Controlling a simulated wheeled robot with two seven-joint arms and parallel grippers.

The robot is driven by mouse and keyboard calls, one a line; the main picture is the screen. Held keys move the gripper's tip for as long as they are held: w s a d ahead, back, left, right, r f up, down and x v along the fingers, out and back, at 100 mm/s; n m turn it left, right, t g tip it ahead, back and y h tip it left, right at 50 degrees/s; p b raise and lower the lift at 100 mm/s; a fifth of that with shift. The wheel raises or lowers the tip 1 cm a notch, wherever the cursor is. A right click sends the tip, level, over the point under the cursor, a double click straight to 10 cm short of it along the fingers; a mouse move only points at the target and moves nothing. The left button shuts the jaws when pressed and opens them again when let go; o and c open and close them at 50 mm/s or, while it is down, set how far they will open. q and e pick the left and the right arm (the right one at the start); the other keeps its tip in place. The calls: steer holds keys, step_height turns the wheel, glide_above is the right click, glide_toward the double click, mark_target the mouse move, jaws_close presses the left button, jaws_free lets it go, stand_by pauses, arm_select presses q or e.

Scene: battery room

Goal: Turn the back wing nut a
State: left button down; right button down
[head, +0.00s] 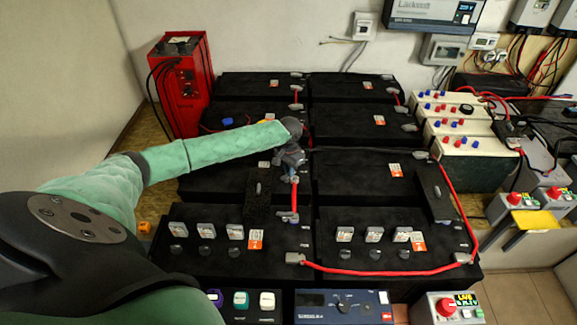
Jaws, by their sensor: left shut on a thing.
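My left arm in a green sleeve reaches in from the left over the black batteries. My left gripper (290,168) is at the inner right edge of a battery in the left column, by its terminal. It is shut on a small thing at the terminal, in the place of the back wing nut. The nut itself is mostly hidden by the fingers. A red cable (294,195) runs from just below the gripper to a terminal with a grey clamp (288,217) on the battery in front. My right gripper is not in view.
Black blocks stand up on the batteries, one left of the red cable (257,195) and one at right (436,193). A long red cable (380,272) crosses the front right battery. A red charger (181,85) stands at back left. Pale units (457,140) stand at right.

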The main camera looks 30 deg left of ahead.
arm_select(q)
steer(key=m, duration=0.1)
steer(key=m+p, duration=0.1)
steer(key=shift+d+r+m, duration=0.15)
steer(key=shift+m, duration=0.25)
steer(key=shift+d+m+p, duration=0.1)
steer(key=shift+m+p, duration=0.2)
steer(key=shift+m, duration=0.6)
steer(key=m, duration=0.4)
steer(key=shift+s+d+m+p, duration=0.15)
steer(key=shift+s+m+p, duration=0.15)
steer(key=shift+p, duration=0.1)
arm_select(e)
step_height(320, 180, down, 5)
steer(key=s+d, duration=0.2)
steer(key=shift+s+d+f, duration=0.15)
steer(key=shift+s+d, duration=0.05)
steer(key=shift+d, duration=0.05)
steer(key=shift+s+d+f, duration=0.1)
arm_select(q)
steer(key=c, duration=1.5)
jaws_free()
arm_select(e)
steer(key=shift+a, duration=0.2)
